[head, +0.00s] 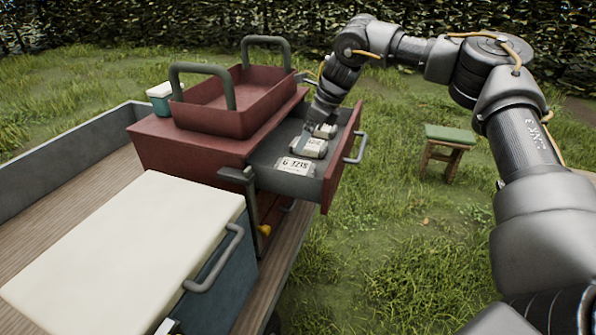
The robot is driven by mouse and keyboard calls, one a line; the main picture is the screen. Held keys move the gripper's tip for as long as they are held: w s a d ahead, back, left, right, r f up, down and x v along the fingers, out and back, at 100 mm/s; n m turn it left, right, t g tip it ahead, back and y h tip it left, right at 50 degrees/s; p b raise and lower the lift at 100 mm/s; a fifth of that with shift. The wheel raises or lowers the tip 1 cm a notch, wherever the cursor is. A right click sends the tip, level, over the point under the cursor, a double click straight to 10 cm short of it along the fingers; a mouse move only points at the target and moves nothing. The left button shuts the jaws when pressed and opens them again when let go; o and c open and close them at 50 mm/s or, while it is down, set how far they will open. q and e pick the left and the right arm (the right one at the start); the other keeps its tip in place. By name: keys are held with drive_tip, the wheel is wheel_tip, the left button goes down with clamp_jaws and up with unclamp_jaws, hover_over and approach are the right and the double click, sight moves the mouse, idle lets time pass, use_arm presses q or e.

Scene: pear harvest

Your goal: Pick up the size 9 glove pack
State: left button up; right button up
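An open drawer (262,176) of the red tool chest (190,152) holds three small pale packs in a row. The nearest pack (295,166) has dark print that I cannot read reliably. The middle pack (308,148) and the far pack (326,131) also have print too small to read, so I cannot tell which is size 9. My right gripper (314,128) points down into the drawer, close to the middle and far packs. Its fingertips are small and dark here, and I cannot tell whether they are open or touching a pack. My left gripper is not in view.
A red tray with grey handles (247,108) sits on the chest. A cooler with a cream lid (130,245) stands in front on the wooden cart bed (85,205). A small teal-and-white box (160,98) is behind. A green-topped stool (450,135) stands on the grass at right.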

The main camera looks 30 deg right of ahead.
hover_over(293, 166)
drive_tip(key=s+d, duration=0.2)
wheel_tip(293, 166, down, 6)
drive_tip(key=shift+r+p, duration=0.1)
drive_tip(key=shift+p, duration=0.3)
drive_tip(key=shift+w+a+f+p, duration=0.1)
drive_tip(key=shift+a+f+p, duration=0.05)
drive_tip(key=shift+f+p, duration=0.15)
drive_tip(key=p+x, duration=0.1)
drive_tip(key=x, duration=0.3)
drive_tip(key=shift+w+f, duration=0.15)
drive_tip(key=shift+w, duration=0.05)
drive_tip(key=shift+s, duration=0.1)
drive_tip(key=c, duration=1.1)
